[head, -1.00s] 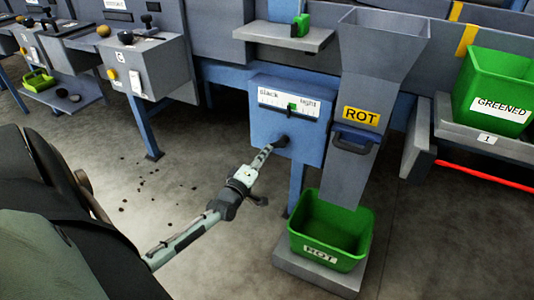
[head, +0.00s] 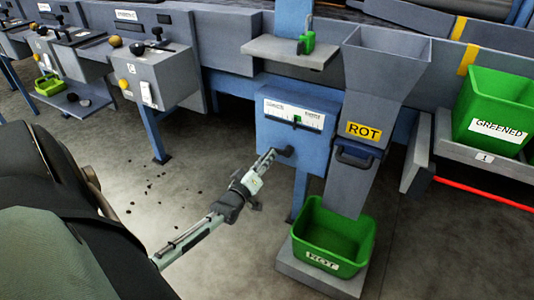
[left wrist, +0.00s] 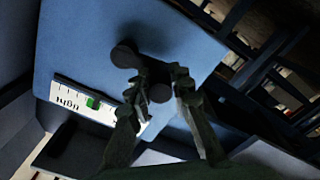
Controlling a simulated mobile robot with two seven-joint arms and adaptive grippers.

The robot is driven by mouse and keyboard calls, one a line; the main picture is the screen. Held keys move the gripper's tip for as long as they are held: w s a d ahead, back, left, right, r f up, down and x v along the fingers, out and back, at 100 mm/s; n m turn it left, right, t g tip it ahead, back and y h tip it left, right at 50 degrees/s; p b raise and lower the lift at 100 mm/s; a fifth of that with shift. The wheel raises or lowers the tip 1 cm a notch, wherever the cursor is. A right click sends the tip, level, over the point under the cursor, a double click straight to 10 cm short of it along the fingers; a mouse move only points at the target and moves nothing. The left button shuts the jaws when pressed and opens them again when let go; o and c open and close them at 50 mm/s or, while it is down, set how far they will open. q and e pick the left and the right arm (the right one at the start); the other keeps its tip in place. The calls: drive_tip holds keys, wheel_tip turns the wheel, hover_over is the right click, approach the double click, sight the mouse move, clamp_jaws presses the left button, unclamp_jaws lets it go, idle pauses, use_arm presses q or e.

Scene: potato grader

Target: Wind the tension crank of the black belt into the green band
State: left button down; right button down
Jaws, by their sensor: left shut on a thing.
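The blue tension box (head: 278,139) stands on a blue leg left of the ROT chute. Its white gauge (head: 274,108) has a green mark (head: 298,119) near mid-scale; the gauge also shows in the left wrist view (left wrist: 67,94), lettering partly readable. I cannot make out a separate pointer. The dark crank (head: 287,151) sticks out below the gauge; its round dark end shows in the left wrist view (left wrist: 124,55). My left gripper (head: 270,157) is shut on the crank, its fingers (left wrist: 162,80) partly hiding the grip. My right gripper is out of view.
The ROT chute (head: 384,92) and a green ROT bin (head: 350,228) stand just right of the box. A grey control box (head: 165,72) is to the left. A small shelf (head: 262,50) is above. Open floor lies in front.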

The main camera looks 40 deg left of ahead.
use_arm(q)
drive_tip(key=c, duration=1.4)
unclamp_jaws()
drive_tip(key=shift+o, duration=0.2)
drive_tip(key=shift+s, duration=0.1)
drive_tip(key=v, duration=1.1)
drive_tip(key=shift+s, duration=0.4)
drive_tip(key=shift+d, duration=0.1)
